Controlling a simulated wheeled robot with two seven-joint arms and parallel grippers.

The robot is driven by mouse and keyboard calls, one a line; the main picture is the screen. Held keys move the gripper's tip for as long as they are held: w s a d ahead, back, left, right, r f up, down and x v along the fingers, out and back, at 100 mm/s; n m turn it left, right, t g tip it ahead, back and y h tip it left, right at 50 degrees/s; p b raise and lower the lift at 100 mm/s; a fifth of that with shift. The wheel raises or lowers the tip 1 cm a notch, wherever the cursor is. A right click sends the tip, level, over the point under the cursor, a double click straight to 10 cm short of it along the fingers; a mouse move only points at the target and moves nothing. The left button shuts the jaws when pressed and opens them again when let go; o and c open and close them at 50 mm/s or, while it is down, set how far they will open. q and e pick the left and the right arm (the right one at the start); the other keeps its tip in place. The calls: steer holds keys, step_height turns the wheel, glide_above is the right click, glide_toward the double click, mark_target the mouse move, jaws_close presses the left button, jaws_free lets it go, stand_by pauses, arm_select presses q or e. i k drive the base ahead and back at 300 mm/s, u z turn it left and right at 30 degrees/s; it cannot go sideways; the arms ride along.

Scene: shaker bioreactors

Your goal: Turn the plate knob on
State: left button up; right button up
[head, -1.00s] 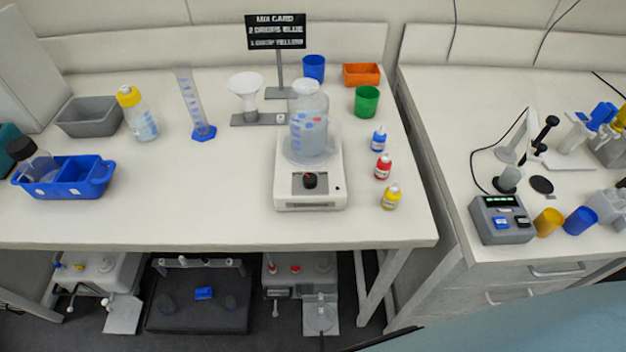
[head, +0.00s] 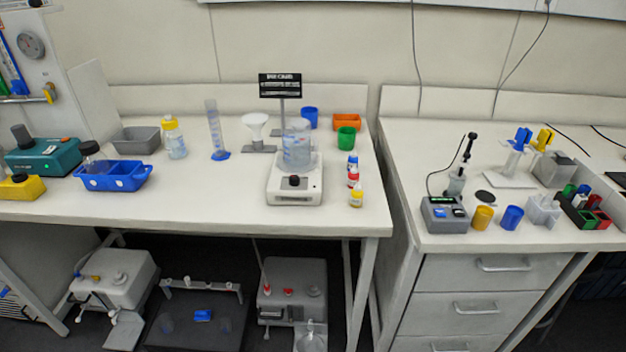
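A white stirring plate (head: 292,198) stands near the front edge of the left bench, right of its middle. Its dark round knob (head: 294,181) is on the front face. A clear glass vessel with blue markings (head: 297,146) stands on top of the plate. The knob's exact setting is too small to read. Neither of my grippers is in the head view.
Small dropper bottles (head: 353,180) stand right of the plate. A funnel stand (head: 257,148) and a black sign (head: 280,86) are behind it. A blue tray (head: 112,187) lies at the left. The bench front left of the plate is clear.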

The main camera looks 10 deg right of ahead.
mark_target(295, 180)
steer(key=z, duration=1.2)
steer(key=i, duration=0.75)
steer(key=u, duration=0.5)
